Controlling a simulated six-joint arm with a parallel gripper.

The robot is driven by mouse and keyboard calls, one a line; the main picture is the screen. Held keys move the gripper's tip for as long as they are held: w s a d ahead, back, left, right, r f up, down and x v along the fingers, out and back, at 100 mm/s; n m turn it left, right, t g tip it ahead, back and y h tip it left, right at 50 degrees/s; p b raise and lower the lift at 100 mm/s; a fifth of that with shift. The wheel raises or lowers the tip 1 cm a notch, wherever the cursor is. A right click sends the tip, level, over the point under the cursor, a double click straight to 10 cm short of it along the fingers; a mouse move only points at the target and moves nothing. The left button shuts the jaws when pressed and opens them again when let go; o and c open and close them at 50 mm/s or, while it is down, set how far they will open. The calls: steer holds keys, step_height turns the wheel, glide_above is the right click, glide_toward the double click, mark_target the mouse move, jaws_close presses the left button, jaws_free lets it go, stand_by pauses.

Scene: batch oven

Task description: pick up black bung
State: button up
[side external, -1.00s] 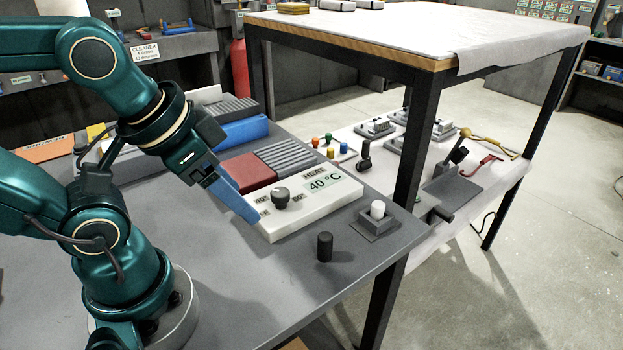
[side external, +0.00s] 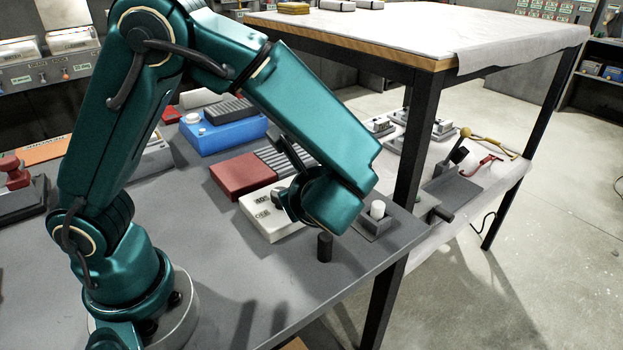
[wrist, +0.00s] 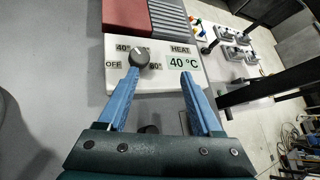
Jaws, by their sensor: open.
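The black bung (side external: 324,247) stands upright on the grey bench, near its front edge, in the side external view. My wrist is just above and behind it there and hides the fingers. In the wrist view my gripper (wrist: 159,75) is open, with two blue fingers apart and nothing held between their tips. The fingertips lie over the white heat panel (wrist: 96,79) with its grey knob. A dark shape (wrist: 150,128) shows between the finger bases, partly hidden by the gripper body; I cannot tell for certain whether it is the bung.
A white peg (side external: 377,209) stands in a grey holder (side external: 374,225) to the right of the bung. A red block (side external: 243,176) and a blue case (side external: 222,135) lie farther back. A black table leg (side external: 414,150) rises beyond the bench's right edge. The bench's front is clear.

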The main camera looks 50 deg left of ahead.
mark_target(325, 245)
steer(key=d+f+m+t, duration=0.1)
steer(key=f+m, duration=0.1)
steer(key=w+d+f+m+t, duration=0.1)
steer(key=d+f+m, duration=0.1)
steer(key=shift+w+d+y, duration=0.1)
steer(key=shift+d+y, duration=0.2)
steer(key=d+f+m, duration=0.1)
steer(key=s+d+f+m+t, duration=0.1)
steer(key=f, duration=0.1)
steer(key=shift+s+d+f+m, duration=0.1)
steer(key=shift+d+f+m, duration=0.1)
steer(key=shift+f+m, duration=0.15)
steer(key=shift+s+d+f+t, duration=0.1)
steer(key=shift+s+f+t, duration=0.1)
steer(key=shift+t, duration=0.1)
steer(key=shift+x, duration=2.45)
steer(key=shift+d, duration=0.1)
jaws_close()
